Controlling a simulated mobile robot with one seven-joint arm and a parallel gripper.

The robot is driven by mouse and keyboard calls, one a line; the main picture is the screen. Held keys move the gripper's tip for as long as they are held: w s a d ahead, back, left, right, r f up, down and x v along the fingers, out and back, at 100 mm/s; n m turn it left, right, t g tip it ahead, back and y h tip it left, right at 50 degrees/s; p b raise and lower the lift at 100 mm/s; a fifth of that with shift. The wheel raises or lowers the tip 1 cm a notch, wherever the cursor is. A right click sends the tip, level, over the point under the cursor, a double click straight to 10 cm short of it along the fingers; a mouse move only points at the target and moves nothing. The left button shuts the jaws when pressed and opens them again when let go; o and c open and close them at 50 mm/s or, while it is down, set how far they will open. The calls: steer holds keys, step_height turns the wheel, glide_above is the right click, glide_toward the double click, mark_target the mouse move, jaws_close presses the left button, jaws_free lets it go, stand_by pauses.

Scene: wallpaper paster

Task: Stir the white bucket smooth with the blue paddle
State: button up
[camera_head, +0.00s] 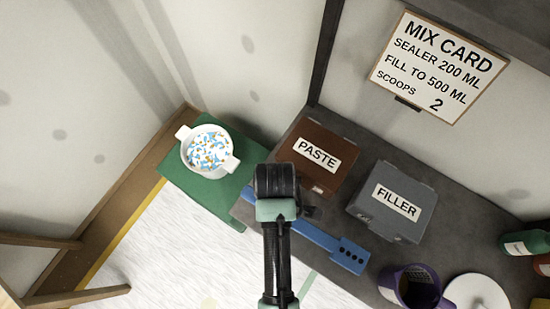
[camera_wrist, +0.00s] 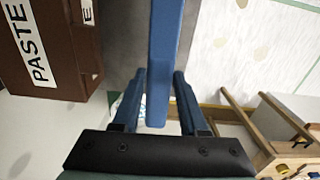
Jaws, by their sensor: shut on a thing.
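The white bucket (camera_head: 185,152) has two side handles. White contents flecked with blue and orange fill much of it. It stands upright on a green surface (camera_head: 190,182) left of my arm. The blue paddle (camera_head: 318,236) reaches from beneath my wrist toward the lower right, its end with several dark holes over the counter. In the wrist view the paddle (camera_wrist: 162,50) runs down between the two fingers of my gripper (camera_wrist: 157,78), which is shut on it. My wrist hides the fingers in the head view. I cannot tell whether the paddle touches the counter.
The brown PASTE box (camera_head: 310,178) and grey FILLER box (camera_head: 407,228) stand right of my arm on the dark counter (camera_head: 345,128). A purple mug (camera_head: 390,283), a white lid (camera_head: 478,294) and a green bottle (camera_head: 522,243) are at lower right. Wooden legs (camera_head: 75,297) are at lower left.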

jaws_close()
